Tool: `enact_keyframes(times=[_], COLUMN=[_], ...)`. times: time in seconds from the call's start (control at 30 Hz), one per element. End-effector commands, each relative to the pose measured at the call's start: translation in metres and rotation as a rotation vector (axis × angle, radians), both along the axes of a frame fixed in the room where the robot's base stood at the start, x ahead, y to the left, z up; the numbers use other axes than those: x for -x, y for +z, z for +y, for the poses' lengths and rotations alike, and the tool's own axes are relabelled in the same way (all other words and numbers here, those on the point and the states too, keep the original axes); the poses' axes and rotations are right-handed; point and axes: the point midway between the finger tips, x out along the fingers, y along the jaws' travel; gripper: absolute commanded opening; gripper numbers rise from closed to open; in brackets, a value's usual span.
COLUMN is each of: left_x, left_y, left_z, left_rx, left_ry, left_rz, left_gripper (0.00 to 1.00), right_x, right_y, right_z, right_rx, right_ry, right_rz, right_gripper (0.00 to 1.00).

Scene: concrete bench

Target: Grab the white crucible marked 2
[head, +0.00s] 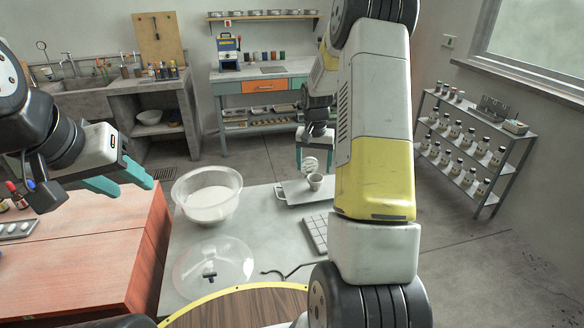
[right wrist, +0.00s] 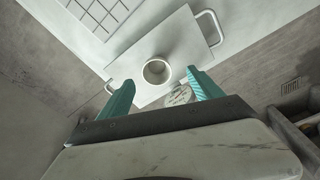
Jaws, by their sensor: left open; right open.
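A small pale crucible (head: 315,181) stands upright on a light grey tray (head: 292,195) on the bench; no number on it is readable. In the right wrist view the crucible (right wrist: 157,70) shows its round open rim, just beyond and between the fingertips. My right gripper (head: 315,158) is open and empty behind the crucible, its teal fingers (right wrist: 162,84) spread wide on either side. A whitish rounded object with dark markings (right wrist: 178,96) shows near the right-hand finger, partly hidden by the gripper. My left gripper (head: 124,182) is open and empty over the red cabinet.
A glass bowl of white material (head: 208,203) and a clear lid with a dark knob (head: 212,268) stand left of the tray. A gridded plate (head: 316,232) lies in front of the tray. My right arm hides part of the bench's right side.

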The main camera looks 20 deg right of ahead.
Motion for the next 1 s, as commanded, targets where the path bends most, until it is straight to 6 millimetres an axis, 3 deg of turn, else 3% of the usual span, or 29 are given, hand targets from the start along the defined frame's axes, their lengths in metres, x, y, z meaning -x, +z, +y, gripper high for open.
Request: enact_keyframes(times=[0.37, 0.63, 0.87, 0.9, 1.0], left_x=[0.000, 0.000, 0.000, 0.000, 0.000], left_y=[0.000, 0.000, 0.000, 0.000, 0.000], left_z=[0.000, 0.000, 0.000, 0.000, 0.000], left_rx=[0.000, 0.000, 0.000, 0.000, 0.000], left_ry=[0.000, 0.000, 0.000, 0.000, 0.000], left_rz=[0.000, 0.000, 0.000, 0.000, 0.000], left_gripper=[0.43, 0.43, 0.43, 0.43, 0.43], right_x=[-0.003, -0.007, -0.008, -0.008, -0.008], right_y=[-0.036, -0.074, -0.077, -0.077, -0.077], right_z=[-0.005, -0.011, -0.011, -0.011, -0.011], right_rx=[-0.001, -0.001, -0.001, 0.000, 0.000], right_ry=[-0.003, 0.000, -0.001, -0.001, -0.001], right_rz=[0.004, 0.004, 0.001, 0.001, 0.001], right_gripper=[0.75, 0.75, 0.75, 0.73, 0.53])
